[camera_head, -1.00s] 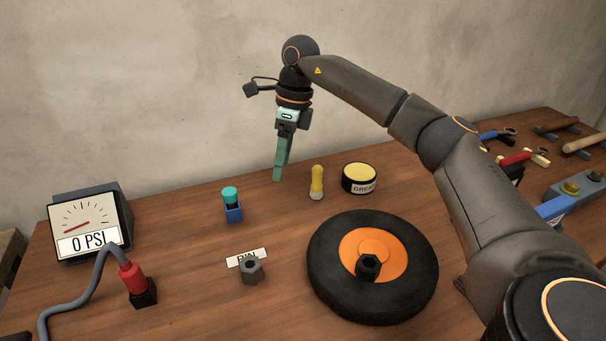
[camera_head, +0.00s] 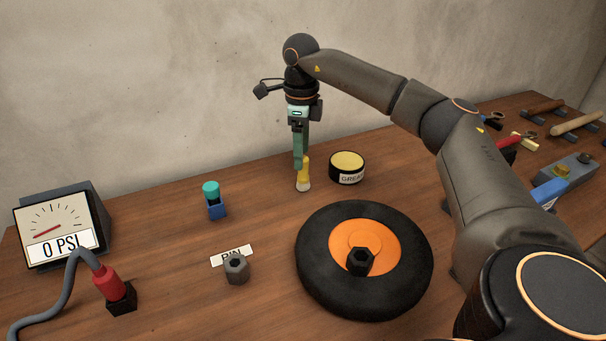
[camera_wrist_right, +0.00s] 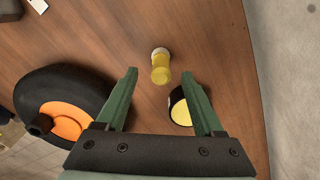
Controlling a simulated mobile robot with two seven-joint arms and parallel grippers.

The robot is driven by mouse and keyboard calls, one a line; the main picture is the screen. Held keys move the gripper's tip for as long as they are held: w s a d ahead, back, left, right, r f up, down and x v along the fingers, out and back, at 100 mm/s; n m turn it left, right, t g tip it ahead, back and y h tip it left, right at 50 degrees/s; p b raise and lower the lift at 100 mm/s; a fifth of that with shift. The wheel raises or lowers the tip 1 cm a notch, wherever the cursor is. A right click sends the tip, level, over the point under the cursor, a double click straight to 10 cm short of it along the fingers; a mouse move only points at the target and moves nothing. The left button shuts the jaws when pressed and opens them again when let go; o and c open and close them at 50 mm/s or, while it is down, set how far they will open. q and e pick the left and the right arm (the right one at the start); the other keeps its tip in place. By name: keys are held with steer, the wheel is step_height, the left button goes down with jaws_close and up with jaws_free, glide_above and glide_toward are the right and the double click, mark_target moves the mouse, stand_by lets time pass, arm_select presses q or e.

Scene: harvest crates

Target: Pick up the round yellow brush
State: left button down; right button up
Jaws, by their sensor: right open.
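The round yellow brush (camera_head: 304,175) stands upright on the wooden bench, left of the grease tin, its pale end down on the wood. In the right wrist view the brush (camera_wrist_right: 160,70) shows ahead of and between the two fingers. My right gripper (camera_head: 299,165) points down just above and beside the brush, partly covering its top in the head view. In the right wrist view the right gripper (camera_wrist_right: 160,74) is open with nothing between its fingertips. My left gripper is not in view.
The grease tin (camera_head: 347,178) stands close right of the brush. A black wheel with an orange hub (camera_head: 340,237) lies in front. A blue and teal item (camera_head: 215,207), a hex nut (camera_head: 236,270) and a pressure gauge (camera_head: 58,232) stand left. The wall is close behind.

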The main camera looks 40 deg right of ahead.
mark_target(303, 173)
step_height(303, 173, down, 4)
steer(key=shift+d+r, duration=0.15)
steer(key=shift+r, duration=0.1)
steer(key=shift+s, duration=0.1)
jaws_close()
stand_by(0.4)
